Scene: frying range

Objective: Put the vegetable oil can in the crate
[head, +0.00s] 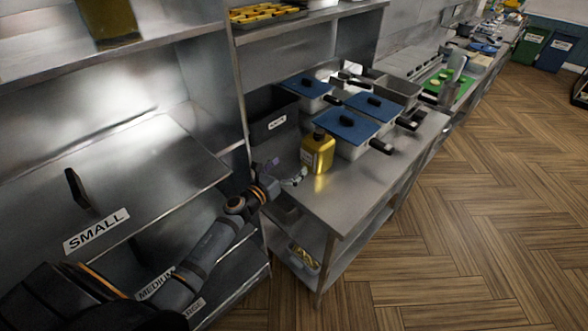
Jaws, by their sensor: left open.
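A gold-yellow vegetable oil can (318,154) with a dark cap stands upright on the steel counter, near its front left edge. A dark crate (262,130) with a white label stands on the counter behind it and to the left. Its inside is mostly hidden. My left gripper (289,175) is open and empty at the counter's left edge, just left of the can and in front of the crate. It appears apart from the can. My right gripper is not in view.
Several pans with blue lids (346,126) stand right of and behind the can. A small container (303,258) sits on the lower shelf. Steel shelving with a "SMALL" label (96,231) fills the left. Bare counter (345,200) lies in front of the can.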

